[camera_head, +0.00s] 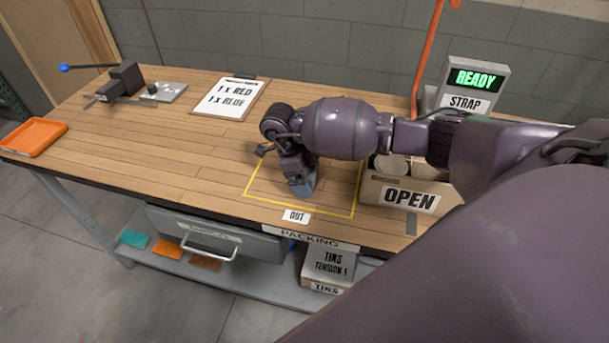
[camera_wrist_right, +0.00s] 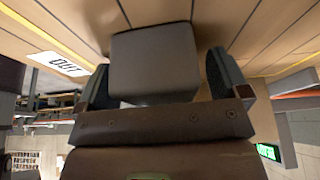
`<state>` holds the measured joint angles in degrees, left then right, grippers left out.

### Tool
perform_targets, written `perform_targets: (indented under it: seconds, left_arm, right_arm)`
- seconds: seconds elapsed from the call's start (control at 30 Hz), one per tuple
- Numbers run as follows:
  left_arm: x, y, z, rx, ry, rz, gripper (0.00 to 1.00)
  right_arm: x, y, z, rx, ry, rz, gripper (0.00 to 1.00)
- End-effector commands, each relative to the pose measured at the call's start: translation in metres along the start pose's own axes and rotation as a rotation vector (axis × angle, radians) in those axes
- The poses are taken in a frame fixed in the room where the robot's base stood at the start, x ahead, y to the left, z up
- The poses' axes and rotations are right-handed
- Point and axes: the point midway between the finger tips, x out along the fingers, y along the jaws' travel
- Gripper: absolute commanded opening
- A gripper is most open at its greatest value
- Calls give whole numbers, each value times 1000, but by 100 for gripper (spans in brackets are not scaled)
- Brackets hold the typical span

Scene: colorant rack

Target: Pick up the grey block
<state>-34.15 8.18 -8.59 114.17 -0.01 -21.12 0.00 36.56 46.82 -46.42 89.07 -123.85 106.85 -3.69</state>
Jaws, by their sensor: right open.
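The grey block (camera_wrist_right: 153,62) stands on the wooden bench between the two fingers of my right gripper (camera_wrist_right: 158,82) in the right wrist view. The fingers are open on either side of it, with a gap showing at the right finger. In the head view my right gripper (camera_head: 299,180) is low over the yellow-outlined area, and part of the grey-blue block (camera_head: 306,186) shows beneath it. The rest of the block is hidden by the gripper. My left gripper is not in view.
An OUT label (camera_head: 297,216) lies at the outline's front edge. A cardboard box marked OPEN (camera_head: 408,197) stands close on the right, with the STRAP machine (camera_head: 470,90) behind. An order board (camera_head: 230,97), black clamp (camera_head: 122,80) and orange tray (camera_head: 33,137) are left. The bench's left middle is clear.

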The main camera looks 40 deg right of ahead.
Motion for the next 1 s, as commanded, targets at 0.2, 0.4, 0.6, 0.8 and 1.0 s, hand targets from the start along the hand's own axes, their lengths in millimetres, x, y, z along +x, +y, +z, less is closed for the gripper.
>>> perform_targets:
  seconds: [0.2, 0.4, 0.6, 0.8, 1.0]
  left_arm:
    - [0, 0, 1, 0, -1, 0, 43]
    - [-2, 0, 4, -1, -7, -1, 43]
    - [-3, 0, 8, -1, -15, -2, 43]
    - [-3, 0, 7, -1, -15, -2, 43]
    - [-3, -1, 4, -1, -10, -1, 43]
  right_arm:
    - [0, 0, 0, 0, -1, 0, 91]
    - [0, 0, 0, 0, -1, 0, 60]
    - [0, 0, 0, 0, -1, 0, 41]
    - [-2, 0, 0, 0, -1, 0, 41]
    - [-22, -1, -9, 0, -3, -3, 41]
